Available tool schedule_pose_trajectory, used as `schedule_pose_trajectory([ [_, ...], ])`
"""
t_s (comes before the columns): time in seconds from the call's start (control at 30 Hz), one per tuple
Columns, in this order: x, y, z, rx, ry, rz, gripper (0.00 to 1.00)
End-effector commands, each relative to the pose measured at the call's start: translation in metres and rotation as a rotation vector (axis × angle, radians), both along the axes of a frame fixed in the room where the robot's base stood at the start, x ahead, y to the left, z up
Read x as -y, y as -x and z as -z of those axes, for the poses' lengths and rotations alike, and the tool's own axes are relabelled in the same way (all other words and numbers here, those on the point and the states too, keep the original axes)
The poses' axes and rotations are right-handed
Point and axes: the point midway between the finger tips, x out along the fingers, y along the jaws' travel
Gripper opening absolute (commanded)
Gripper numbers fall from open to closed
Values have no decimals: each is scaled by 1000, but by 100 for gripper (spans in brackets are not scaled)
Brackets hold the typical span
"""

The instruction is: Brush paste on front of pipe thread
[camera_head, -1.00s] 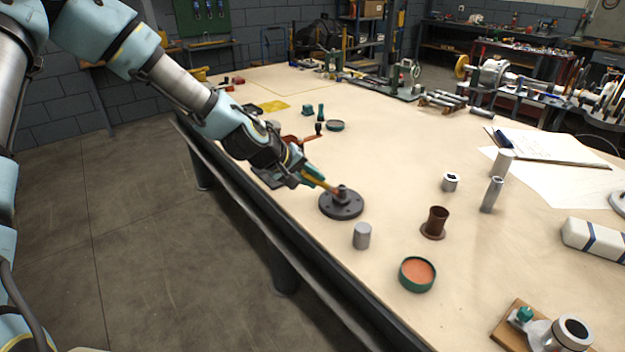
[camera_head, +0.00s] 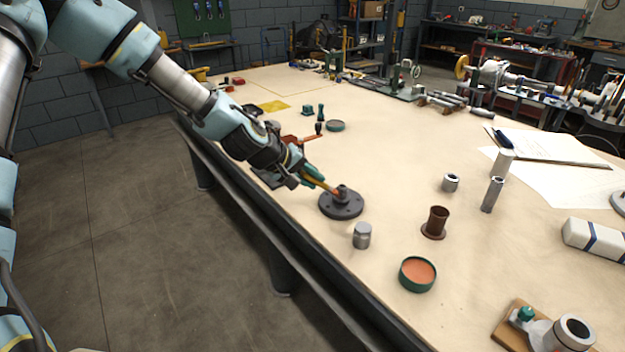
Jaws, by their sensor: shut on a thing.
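My gripper (camera_head: 302,178) is shut on a brush (camera_head: 322,184) with a yellowish ferrule. It reaches down to the right from the gripper. The brush's tip is at the near left side of a short upright pipe stub (camera_head: 343,192) on a dark round flange (camera_head: 341,207). Whether the bristles touch the thread is too small to tell. A green tin of orange paste (camera_head: 417,272) stands open on the bench, to the right and nearer.
A grey cylinder (camera_head: 362,236) stands just in front of the flange. A brown flanged pipe (camera_head: 435,222) and metal sleeves (camera_head: 493,195) stand to the right. The bench (camera_head: 300,240) has its near edge just left of these parts.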

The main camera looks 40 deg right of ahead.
Motion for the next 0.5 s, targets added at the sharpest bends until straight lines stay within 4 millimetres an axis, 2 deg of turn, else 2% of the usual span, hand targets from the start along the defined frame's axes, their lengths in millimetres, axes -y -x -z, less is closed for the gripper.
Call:
schedule_pose_trajectory([
  [0.2, -3, -1, 0, 0, -1, -1, 0],
  [0.5, -25, -2, 0, 0, -1, -1, 0],
])
